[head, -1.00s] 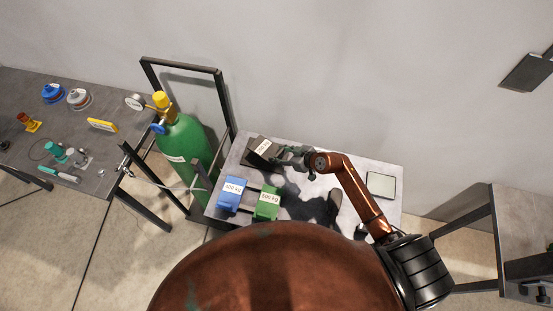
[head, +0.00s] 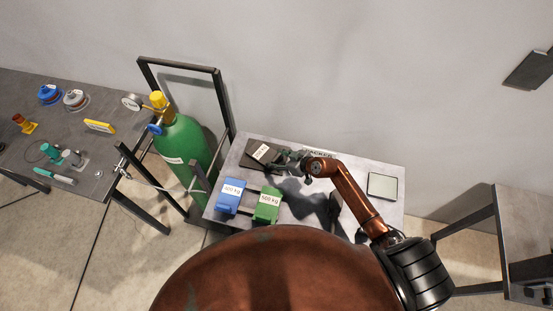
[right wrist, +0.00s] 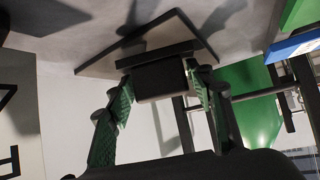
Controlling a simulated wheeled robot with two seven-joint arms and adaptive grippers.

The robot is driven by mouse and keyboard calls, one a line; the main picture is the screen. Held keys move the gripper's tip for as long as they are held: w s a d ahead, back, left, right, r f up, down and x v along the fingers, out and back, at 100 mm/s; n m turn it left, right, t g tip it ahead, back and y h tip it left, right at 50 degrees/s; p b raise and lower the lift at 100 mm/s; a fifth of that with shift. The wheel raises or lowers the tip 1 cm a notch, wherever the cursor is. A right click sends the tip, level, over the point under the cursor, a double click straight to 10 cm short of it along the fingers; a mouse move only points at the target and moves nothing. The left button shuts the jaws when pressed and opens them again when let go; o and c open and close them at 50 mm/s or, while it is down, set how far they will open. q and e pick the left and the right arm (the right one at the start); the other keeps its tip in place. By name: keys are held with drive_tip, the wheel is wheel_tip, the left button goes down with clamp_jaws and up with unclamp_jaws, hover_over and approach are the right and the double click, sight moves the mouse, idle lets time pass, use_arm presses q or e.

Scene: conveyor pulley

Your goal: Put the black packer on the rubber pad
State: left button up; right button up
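The black packer (head: 270,158), with a white label on top, is at or just above the dark, flat rubber pad (head: 249,160); whether it rests there is unclear. In the right wrist view the packer (right wrist: 161,80) is a black block between my fingertips, with the pad (right wrist: 105,63) behind it. My right gripper (head: 282,158) reaches in from the right and appears shut on the packer; its fingers also show in the right wrist view (right wrist: 160,88). My left gripper is not in view.
A blue weight block (head: 230,196) and a green one (head: 267,205) stand at the table's front left. A pale square plate (head: 382,186) lies at the right. A green gas cylinder (head: 184,150) stands left of the grey table (head: 355,170).

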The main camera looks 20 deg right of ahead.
drive_tip(key=shift+o, duration=1.1)
drive_tip(key=shift+s+d+r, duration=0.1)
drive_tip(key=shift+s+r, duration=0.1)
drive_tip(key=shift+r, duration=0.05)
drive_tip(key=p+v, duration=0.3)
drive_tip(key=v, duration=0.8)
drive_tip(key=shift+s+r, duration=0.15)
drive_tip(key=shift+r, duration=0.1)
